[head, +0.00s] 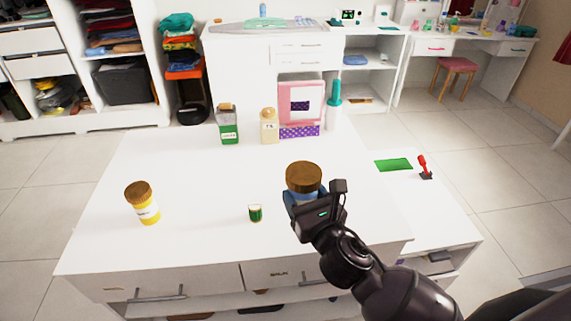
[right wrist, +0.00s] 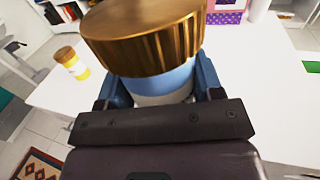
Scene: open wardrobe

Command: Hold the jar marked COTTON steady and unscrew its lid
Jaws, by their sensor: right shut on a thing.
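A jar with a wide ribbed brown lid (head: 303,176) stands near the front right of the white table. My right gripper (head: 303,198) is shut around its body, just below the lid. In the right wrist view the jar (right wrist: 165,82) shows a blue band over a pale body, between my blue fingers. The lid is on it. Its label is hidden, so I cannot read COTTON, and I cannot tell whether its base touches the table. A second jar (head: 148,212), yellow and white with a brown lid, stands at the left. My left gripper is not in view.
A small green-and-white container (head: 255,213) stands left of my right gripper. The table's middle left is clear.

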